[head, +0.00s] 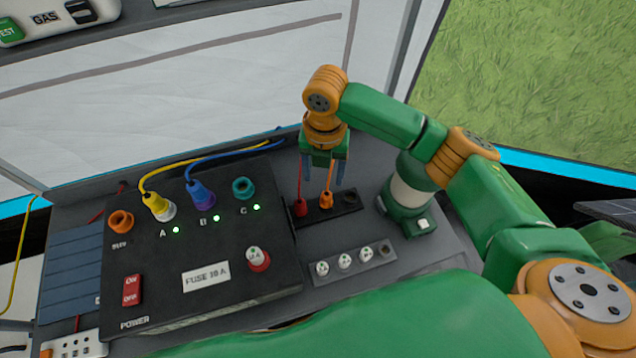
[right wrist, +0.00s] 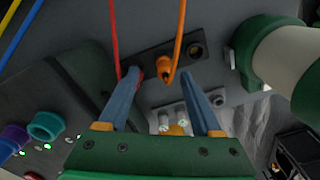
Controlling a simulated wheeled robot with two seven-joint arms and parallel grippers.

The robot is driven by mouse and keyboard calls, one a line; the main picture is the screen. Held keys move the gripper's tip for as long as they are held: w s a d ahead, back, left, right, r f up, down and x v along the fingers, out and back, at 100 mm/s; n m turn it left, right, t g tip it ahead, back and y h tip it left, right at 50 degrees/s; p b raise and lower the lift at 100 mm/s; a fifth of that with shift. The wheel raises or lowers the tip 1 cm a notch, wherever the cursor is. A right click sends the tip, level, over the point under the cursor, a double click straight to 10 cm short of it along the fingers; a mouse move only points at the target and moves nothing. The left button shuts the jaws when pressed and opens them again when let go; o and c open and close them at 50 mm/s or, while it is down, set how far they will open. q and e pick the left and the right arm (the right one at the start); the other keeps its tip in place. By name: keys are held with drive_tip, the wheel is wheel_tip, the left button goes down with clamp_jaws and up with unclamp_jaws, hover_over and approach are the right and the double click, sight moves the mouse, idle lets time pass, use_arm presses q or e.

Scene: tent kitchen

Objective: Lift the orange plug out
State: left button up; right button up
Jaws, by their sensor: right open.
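The orange plug (head: 326,201) sits upright in the middle hole of a small black strip (head: 338,213), its orange cable rising from it. A red plug (head: 300,207) is in the hole to its left, and the right hole is empty. My right gripper (head: 324,178) is open and points down above the strip, near the orange cable. In the right wrist view the orange plug (right wrist: 171,70) shows between and just beyond the tips of its blue fingers (right wrist: 161,80). The left finger partly hides the red plug. My left gripper is not in view.
A black power box (head: 215,255) with yellow and blue plugs stands left. A fuse holder (head: 354,259) lies in front of the strip. A green and white cylinder (head: 408,195) stands close on the right. The tent wall is behind.

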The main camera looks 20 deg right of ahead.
sight(327, 191)
drive_tip(key=shift+s+f, duration=0.1)
drive_tip(key=shift+f, duration=0.25)
drive_tip(key=shift+s+d+f+p, duration=0.1)
drive_tip(key=shift+s+f+p, duration=0.55)
drive_tip(key=shift+s+f, duration=0.35)
wheel_tip(327, 191, down, 3)
drive_tip(key=shift+w+d+f, duration=0.1)
drive_tip(key=shift+w+f, duration=0.05)
drive_tip(key=shift+f, duration=0.15)
drive_tip(key=shift+w, duration=0.1)
drive_tip(key=c, duration=0.7)
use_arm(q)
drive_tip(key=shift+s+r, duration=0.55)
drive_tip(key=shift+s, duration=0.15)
use_arm(e)
clamp_jaws()
